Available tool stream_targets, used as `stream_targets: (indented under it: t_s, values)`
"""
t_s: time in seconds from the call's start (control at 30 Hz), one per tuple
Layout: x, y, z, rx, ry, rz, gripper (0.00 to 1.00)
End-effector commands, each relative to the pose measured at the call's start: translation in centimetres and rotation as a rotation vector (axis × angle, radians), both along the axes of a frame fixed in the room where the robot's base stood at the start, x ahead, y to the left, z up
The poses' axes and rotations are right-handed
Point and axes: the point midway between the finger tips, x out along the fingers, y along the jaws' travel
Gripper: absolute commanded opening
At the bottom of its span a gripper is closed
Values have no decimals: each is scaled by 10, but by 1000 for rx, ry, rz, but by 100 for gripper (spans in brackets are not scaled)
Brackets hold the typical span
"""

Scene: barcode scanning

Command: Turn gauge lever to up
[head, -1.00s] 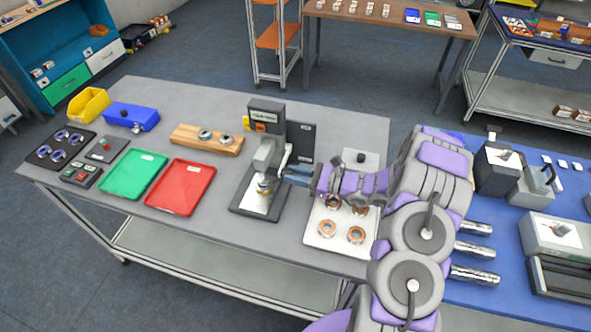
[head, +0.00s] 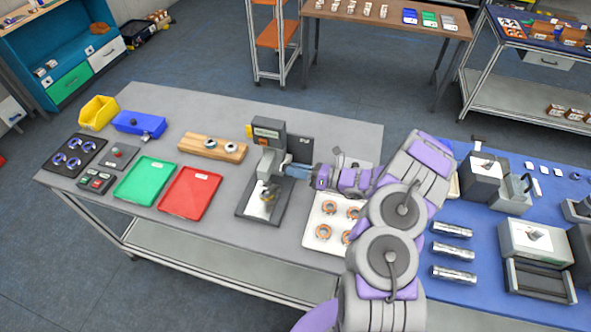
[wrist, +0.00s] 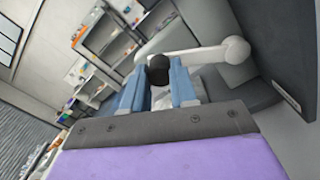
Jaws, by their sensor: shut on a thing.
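The gauge (head: 268,132) is a grey upright device on a dark base, standing near the middle of the grey table. Its pale lever (wrist: 205,54) shows in the wrist view, running from a round pivot at the right to a black knob (wrist: 158,68). My gripper (wrist: 158,80) has blue fingers, shut on the lever at its knob end. In the head view my gripper (head: 290,170) reaches the gauge's right side from the right. The lever is mostly hidden there by my fingers.
A white tray (head: 312,238) with copper-coloured rings lies right of the gauge, below my arm. A red tray (head: 190,193) and a green tray (head: 145,182) lie to its left. A wooden block (head: 228,152) with rings is behind them.

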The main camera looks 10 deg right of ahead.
Motion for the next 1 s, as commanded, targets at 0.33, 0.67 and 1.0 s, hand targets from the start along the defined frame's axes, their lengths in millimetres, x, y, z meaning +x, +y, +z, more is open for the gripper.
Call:
stream_targets:
  t_s: [0.33, 0.67, 1.0]
  values:
    - [6, -4, 7, 45, 78, -6, 0]
    - [7, -4, 8, 49, 81, -7, 0]
    - [5, -4, 8, 49, 80, -5, 50]
